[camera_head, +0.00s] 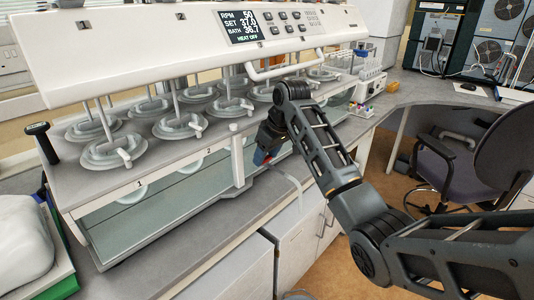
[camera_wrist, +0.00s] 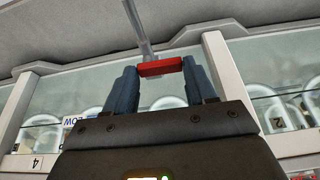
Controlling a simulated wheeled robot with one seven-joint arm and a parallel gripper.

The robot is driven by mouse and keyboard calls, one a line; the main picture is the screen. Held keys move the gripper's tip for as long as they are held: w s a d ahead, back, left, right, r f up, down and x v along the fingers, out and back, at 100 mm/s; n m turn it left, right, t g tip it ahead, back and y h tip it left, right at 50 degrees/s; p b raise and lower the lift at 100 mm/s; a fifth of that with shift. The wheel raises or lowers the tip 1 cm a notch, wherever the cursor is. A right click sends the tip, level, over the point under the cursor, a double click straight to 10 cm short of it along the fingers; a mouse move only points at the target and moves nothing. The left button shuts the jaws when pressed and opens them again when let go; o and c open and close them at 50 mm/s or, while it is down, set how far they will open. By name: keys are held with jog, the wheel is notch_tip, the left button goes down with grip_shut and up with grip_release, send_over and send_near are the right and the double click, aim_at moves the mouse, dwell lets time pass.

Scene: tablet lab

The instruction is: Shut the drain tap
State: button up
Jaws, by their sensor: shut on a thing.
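The drain tap shows in the wrist view as a red handle (camera_wrist: 160,67) on a thin grey pipe (camera_wrist: 141,30). The handle lies crosswise, at about a right angle to the pipe. My gripper (camera_wrist: 162,76) is shut on the red handle, with one blue finger at each end of it. In the head view my gripper (camera_head: 263,157) is at the front of the bath, right of the white post, and its arm hides most of the tap.
The tablet bath (camera_head: 150,210) has a glass front and several lidded vessels. A white control head (camera_head: 200,40) with a display and a white bar handle hangs above my gripper. A bench ledge (camera_head: 220,215) runs below. A chair (camera_head: 450,165) stands at right.

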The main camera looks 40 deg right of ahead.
jog(key=o, duration=1)
jog(key=shift+o, duration=0.2)
jog(key=b+v, duration=0.1)
jog(key=v, duration=0.7)
jog(key=shift+f, duration=0.1)
